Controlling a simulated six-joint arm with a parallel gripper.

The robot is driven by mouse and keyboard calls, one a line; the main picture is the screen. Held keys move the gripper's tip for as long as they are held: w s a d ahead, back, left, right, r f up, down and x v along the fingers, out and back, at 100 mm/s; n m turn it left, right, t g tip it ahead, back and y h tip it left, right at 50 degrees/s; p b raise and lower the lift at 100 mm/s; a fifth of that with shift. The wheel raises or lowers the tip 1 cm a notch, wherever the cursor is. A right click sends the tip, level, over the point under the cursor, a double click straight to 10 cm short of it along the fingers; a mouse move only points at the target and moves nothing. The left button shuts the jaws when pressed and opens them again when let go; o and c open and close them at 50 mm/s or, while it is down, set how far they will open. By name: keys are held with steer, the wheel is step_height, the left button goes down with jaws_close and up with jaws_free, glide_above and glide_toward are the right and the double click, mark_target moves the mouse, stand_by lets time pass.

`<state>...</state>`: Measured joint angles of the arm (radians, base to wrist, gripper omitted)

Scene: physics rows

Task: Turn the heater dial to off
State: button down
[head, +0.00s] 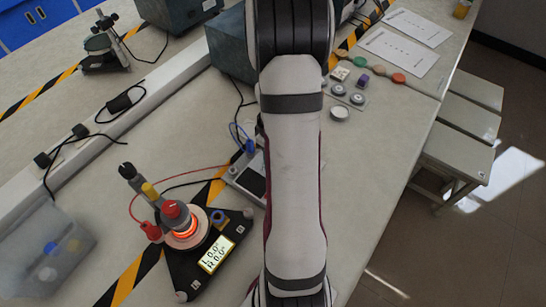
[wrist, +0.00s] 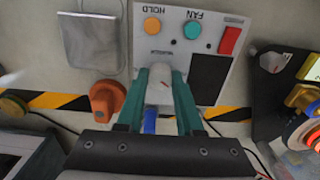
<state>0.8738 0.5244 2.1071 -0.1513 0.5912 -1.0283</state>
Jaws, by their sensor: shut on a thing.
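In the wrist view, a pale grey-white dial (wrist: 159,88) with a small red mark sits on a light control panel (wrist: 215,52). My gripper (wrist: 158,80) has its two teal fingers on either side of the dial, shut on it. A small label above the dial is too small to read. The panel also carries an orange HOLD button (wrist: 152,25), a teal FAN button (wrist: 193,29), a red switch (wrist: 230,40) and a dark display (wrist: 208,78). In the head view, my arm hides the gripper and the dial; only part of the panel (head: 233,174) shows.
In the head view, a black triangular device (head: 185,283) with a glowing orange ring (head: 186,233) stands left of my arm. A clear bin (head: 45,285) is at lower left. Wires cross the bench.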

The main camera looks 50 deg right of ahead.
steer(key=n, duration=0.6)
steer(key=shift+n, duration=0.3)
stand_by(0.4)
steer(key=c, duration=0.5)
jaws_free()
steer(key=shift+c, duration=0.2)
step_height(320, 180, up, 16)
steer(key=shift+f, duration=0.1)
